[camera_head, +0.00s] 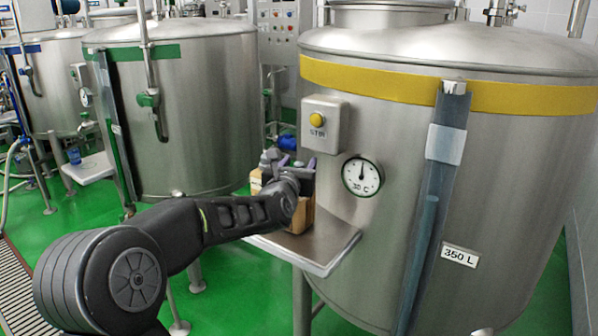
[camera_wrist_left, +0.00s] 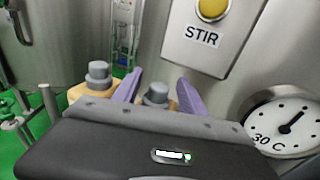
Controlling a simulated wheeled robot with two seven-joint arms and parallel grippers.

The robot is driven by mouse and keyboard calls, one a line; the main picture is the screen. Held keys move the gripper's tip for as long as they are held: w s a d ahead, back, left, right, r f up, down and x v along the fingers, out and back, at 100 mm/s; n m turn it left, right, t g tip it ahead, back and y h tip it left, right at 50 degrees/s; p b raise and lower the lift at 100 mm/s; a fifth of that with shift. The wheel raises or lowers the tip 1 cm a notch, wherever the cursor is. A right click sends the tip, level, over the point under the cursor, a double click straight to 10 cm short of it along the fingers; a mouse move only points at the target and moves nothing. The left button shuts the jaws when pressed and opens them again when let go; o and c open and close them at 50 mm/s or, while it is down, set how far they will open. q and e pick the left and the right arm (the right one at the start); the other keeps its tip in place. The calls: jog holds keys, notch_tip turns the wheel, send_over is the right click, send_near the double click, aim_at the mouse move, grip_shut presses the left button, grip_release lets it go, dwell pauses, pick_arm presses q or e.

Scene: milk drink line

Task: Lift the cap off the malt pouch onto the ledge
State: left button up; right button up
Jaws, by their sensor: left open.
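Two tan pouches with grey caps stand on the steel ledge (camera_head: 335,248) fixed to the yellow-banded tank; I cannot read which is the malt pouch. The nearer pouch (camera_head: 302,217) is partly hidden behind my left gripper (camera_head: 297,163) in the head view. In the left wrist view, one grey cap (camera_wrist_left: 157,95) lies between the open purple fingers, with a finger on each side and no visible grip. The other pouch's cap (camera_wrist_left: 98,74) stands left of the fingers, outside them. My right gripper is not in view.
The STIR button box (camera_head: 324,122) and the round dial (camera_head: 362,176) are on the tank wall close to the gripper. The right part of the ledge is bare.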

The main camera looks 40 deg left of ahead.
pick_arm(q)
jog(key=shift+c, duration=0.4)
grip_shut()
